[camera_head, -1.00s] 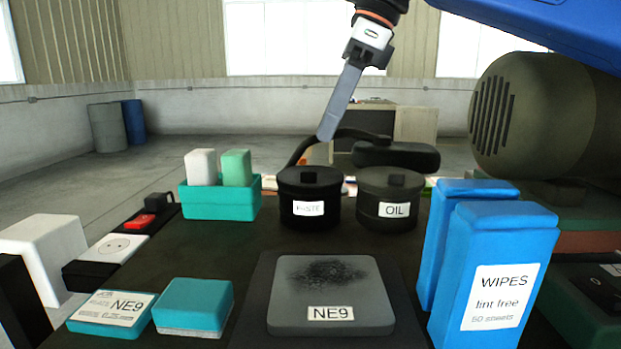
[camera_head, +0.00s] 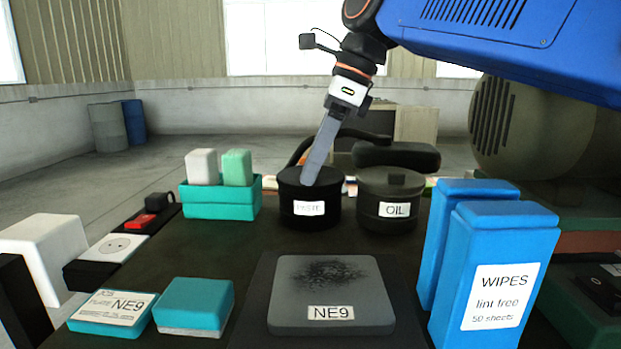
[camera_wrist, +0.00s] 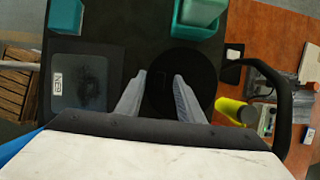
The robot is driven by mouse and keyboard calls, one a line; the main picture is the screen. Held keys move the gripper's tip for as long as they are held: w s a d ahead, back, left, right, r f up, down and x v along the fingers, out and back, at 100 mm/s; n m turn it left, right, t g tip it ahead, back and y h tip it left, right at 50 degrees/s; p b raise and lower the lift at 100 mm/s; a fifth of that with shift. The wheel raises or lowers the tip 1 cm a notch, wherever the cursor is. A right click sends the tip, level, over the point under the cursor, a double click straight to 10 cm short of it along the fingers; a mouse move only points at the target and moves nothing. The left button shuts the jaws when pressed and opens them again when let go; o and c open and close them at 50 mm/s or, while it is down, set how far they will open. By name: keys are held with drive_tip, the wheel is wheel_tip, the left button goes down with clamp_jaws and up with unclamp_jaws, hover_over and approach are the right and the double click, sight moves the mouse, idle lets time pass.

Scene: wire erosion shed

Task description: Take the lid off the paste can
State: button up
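The paste can (camera_head: 310,208) is a black round can with a white label, standing upright toward the back of the dark mat in the head view. Its black lid (camera_head: 330,178) is on it. My gripper (camera_head: 311,181) points down at the lid, its fingertips at the lid's top, where they cover the knob. In the wrist view the fingers of my gripper (camera_wrist: 160,74) are apart, with the dark round lid (camera_wrist: 203,72) below and between them. The knob cannot be made out there, black on black. I cannot tell whether the fingers touch the lid.
The oil can (camera_head: 388,198) stands close on the right. A teal tray (camera_head: 220,205) with two blocks is on the left. The NE9 plate (camera_head: 330,285) lies in front. Tall blue wipes packs (camera_head: 500,240) stand at right. A dark curved tube (camera_wrist: 285,110) rises behind the can.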

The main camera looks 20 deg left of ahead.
clamp_jaws()
